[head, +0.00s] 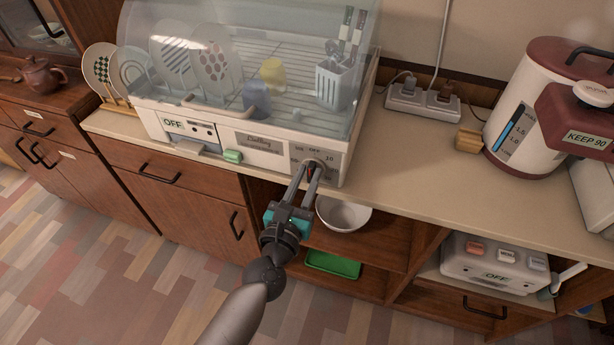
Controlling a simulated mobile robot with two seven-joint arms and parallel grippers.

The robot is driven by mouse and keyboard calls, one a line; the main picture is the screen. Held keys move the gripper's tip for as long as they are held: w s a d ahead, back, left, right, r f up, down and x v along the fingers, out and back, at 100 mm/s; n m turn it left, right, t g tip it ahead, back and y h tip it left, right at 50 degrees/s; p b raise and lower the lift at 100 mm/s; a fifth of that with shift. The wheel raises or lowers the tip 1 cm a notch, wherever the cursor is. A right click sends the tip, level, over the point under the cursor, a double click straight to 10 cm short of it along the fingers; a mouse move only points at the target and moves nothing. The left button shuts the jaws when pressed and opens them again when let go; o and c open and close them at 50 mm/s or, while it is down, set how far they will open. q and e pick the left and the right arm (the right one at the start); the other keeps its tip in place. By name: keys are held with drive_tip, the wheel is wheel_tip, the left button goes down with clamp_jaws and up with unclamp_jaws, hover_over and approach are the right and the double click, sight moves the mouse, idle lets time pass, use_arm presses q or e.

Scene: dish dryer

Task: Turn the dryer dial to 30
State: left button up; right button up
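The dish dryer (190,118) stands on the counter with its clear cover down over dishes. Its dial (319,164) is on the right end of the front panel, with small marks around it, 10 at its right. My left gripper (311,168) reaches up to the dial from below. Its two fingers are a small gap apart, one on each side of the dial's middle, and look closed on it. The fingers hide part of the dial, so its exact setting cannot be read. My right gripper is not in view.
A green button (232,156) and an OFF label (174,123) are on the dryer's front. A white bowl (344,215) sits on the open shelf below, near my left gripper. A power strip (423,103) and a red-and-white pot (520,115) stand to the right.

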use_arm(q)
clamp_jaws()
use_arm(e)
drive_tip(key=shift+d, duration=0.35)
use_arm(q)
drive_tip(key=shift+m, duration=0.4)
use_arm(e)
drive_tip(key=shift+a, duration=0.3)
use_arm(q)
drive_tip(key=m, duration=0.2)
drive_tip(key=shift+s+d+m+p, duration=0.1)
drive_tip(key=shift+d+m+p, duration=0.05)
drive_tip(key=shift+m+p, duration=0.2)
drive_tip(key=shift+d+f+m+p, duration=0.1)
drive_tip(key=shift+f+m+p, duration=0.45)
drive_tip(key=shift+m, duration=3.35)
drive_tip(key=shift+d+f+m+p, duration=0.15)
drive_tip(key=shift+m+p, duration=0.85)
drive_tip(key=shift+m, duration=2.85)
drive_tip(key=shift+f+m+p, duration=0.35)
drive_tip(key=shift+m+p, duration=0.4)
drive_tip(key=shift+m, duration=3.15)
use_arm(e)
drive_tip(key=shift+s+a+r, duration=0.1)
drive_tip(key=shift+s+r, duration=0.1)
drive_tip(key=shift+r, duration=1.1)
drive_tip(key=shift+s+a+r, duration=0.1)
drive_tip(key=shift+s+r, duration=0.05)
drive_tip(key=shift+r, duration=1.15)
